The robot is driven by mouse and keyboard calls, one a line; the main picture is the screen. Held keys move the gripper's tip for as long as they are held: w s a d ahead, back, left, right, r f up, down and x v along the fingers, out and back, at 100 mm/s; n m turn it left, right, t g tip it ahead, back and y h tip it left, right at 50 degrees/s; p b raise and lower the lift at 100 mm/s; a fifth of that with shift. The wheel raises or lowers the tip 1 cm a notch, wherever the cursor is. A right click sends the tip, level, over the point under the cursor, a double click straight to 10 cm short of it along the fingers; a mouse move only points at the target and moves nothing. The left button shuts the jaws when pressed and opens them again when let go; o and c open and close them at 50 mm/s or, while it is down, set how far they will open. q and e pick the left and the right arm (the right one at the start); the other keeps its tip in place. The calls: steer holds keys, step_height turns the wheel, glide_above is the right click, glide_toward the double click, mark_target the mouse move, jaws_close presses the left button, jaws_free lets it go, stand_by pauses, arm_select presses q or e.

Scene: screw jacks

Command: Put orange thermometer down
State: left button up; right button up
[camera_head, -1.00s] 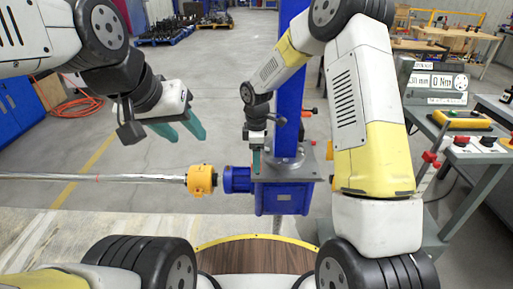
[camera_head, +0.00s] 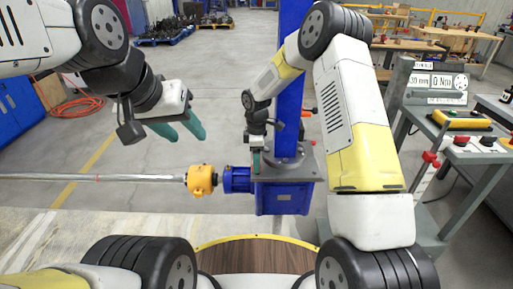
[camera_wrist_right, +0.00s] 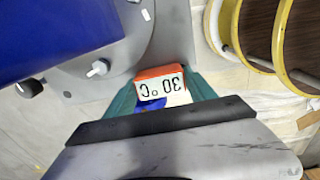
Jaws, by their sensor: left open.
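The orange thermometer (camera_wrist_right: 160,86) sits between the teal fingers of my right gripper (camera_wrist_right: 163,92) in the right wrist view. Its white display reads 30 °C, upside down in that view. In the head view my right gripper (camera_head: 256,162) points down at the grey top plate of the blue screw jack gearbox (camera_head: 284,196); the thermometer is not clearly visible there. I cannot tell whether the thermometer touches the plate. My left gripper (camera_head: 180,128) is open and empty, in the air above the shaft.
A blue column (camera_head: 289,100) rises behind my right gripper. A blue motor-side flange (camera_head: 236,180) and yellow coupling (camera_head: 201,180) with a long steel shaft (camera_head: 95,178) extend left. A grey control stand (camera_head: 432,110) with displays is at the right.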

steer(key=o, duration=0.4)
steer(key=s+d+r+m+t, duration=0.1)
steer(key=s+d+r, duration=0.1)
steer(key=r, duration=0.8)
steer(key=s+d+r+m, duration=0.2)
steer(key=r, duration=0.8)
steer(key=s+d+r+m+t, duration=0.2)
steer(key=s+d+r+m, duration=0.25)
steer(key=s+r, duration=0.25)
steer(key=s+d+r+m+t+y, duration=0.1)
steer(key=s+d+r+m, duration=0.1)
steer(key=s+m, duration=0.3)
steer(key=s+d+r+m+t+y, duration=0.1)
steer(key=s+m, duration=0.4)
steer(key=s, duration=0.8)
steer(key=shift+d+r+t, duration=0.45)
steer(key=shift+d+t, duration=0.15)
steer(key=shift+d, duration=0.75)
